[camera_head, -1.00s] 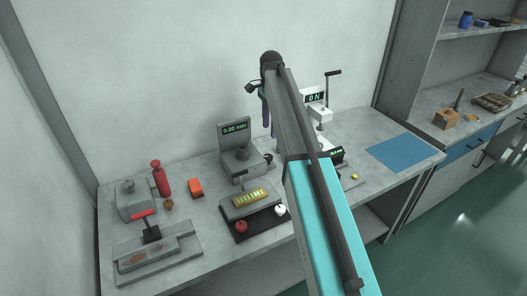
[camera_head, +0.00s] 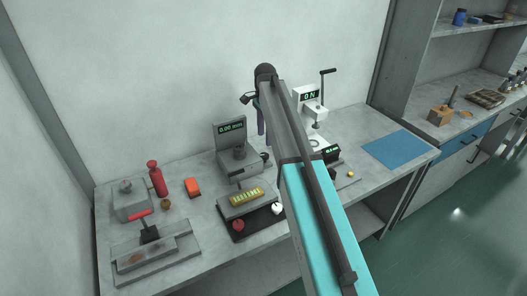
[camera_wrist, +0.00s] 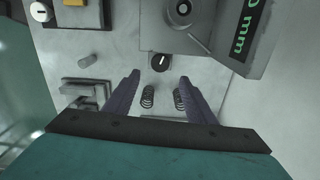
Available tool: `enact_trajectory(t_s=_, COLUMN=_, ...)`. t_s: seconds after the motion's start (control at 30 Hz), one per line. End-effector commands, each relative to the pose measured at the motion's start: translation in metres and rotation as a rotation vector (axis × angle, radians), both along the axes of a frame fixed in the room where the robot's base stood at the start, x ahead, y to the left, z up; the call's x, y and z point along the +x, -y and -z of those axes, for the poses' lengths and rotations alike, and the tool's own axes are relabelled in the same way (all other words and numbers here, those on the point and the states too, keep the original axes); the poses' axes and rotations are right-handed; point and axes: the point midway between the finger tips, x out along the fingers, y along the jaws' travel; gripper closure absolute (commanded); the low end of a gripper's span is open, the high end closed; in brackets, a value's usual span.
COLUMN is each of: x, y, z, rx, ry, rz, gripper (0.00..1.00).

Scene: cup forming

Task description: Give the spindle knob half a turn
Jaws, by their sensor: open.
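A small black round knob with a white pointer line (camera_wrist: 160,62) shows in the wrist view beside the grey gauge device. It looks like the spindle knob. In the head view, a dark round knob (camera_head: 266,158) sits at the right side of this device (camera_head: 240,158); I take it for the same one. My gripper (camera_wrist: 160,76) is open and empty. Its two dark purple fingers point towards the knob, one on either side of its line. The knob appears just past the fingertips; I cannot tell the height gap. In the head view the arm mostly hides the gripper.
The display (camera_head: 231,129) stands behind the device. Two coil springs (camera_wrist: 147,96) show between my fingers. A white knob (camera_head: 277,208) and a red knob (camera_head: 238,225) are at the front. A white press (camera_head: 312,103) stands to the right. The blue mat (camera_head: 400,149) is bare.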

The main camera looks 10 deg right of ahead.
Motion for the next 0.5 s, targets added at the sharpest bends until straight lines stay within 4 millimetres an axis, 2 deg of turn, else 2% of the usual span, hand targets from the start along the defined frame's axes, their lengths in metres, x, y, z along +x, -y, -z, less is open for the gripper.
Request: enact_trajectory(t_s=0.5, x=-0.001, y=-0.001, z=0.063, rx=0.0, ry=-0.002, rz=-0.001, gripper=0.5)
